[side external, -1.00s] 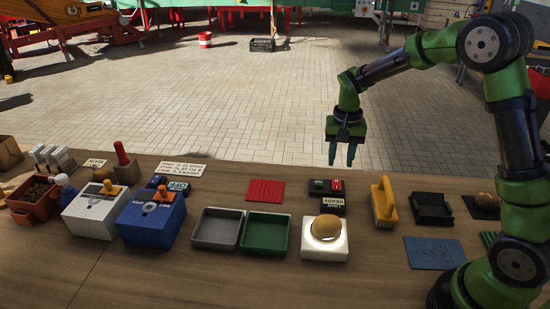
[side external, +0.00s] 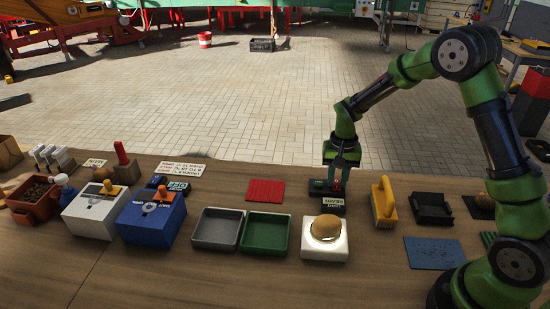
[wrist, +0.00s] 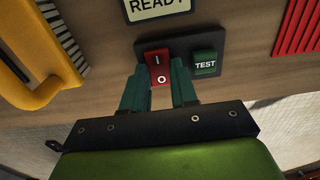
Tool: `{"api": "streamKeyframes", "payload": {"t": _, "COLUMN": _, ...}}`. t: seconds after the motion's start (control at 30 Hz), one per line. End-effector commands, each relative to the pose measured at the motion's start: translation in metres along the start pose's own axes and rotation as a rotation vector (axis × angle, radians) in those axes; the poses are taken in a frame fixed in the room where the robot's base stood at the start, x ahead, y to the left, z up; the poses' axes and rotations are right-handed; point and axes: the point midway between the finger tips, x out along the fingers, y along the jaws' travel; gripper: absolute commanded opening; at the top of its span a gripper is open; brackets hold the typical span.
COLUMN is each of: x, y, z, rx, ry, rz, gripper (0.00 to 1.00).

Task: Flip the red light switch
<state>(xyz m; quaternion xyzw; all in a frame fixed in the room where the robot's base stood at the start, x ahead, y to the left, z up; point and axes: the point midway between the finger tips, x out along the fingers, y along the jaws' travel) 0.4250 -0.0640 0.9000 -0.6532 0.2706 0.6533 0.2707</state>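The red light switch (wrist: 158,68) is a rocker marked I and O on a dark panel, beside a green TEST button (wrist: 205,64). In the side external view only a bit of the red switch (side external: 338,186) shows between my fingers. My gripper (wrist: 159,80) is open, pointing down, one finger on each side of the switch's O end. It also shows low over the panel in the side external view (side external: 339,183). Nothing is held. I cannot tell whether the fingers touch the switch.
A READY label (side external: 332,202) lies in front of the panel. A white box with a potato (side external: 325,250) stands nearer the camera. A yellow-handled brush (side external: 384,203) is to the right, a red ribbed mat (side external: 266,190) to the left. Green (side external: 265,250) and grey trays stand further left.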

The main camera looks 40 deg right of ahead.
Motion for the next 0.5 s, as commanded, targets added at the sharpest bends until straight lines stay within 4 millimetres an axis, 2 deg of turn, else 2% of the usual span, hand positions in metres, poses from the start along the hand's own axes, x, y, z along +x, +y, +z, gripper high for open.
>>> {"api": "streamKeyframes", "payload": {"t": 0.17, "x": -0.0005, "y": -0.0003, "z": 0.0010, "rx": -0.002, "ry": 0.014, "rz": 0.001, "gripper": 0.00}}
{"api": "streamKeyframes", "payload": {"t": 0.5, "x": -0.0007, "y": 0.0000, "z": 0.0049, "rx": -0.001, "ry": 0.148, "rz": 0.000, "gripper": 0.00}}
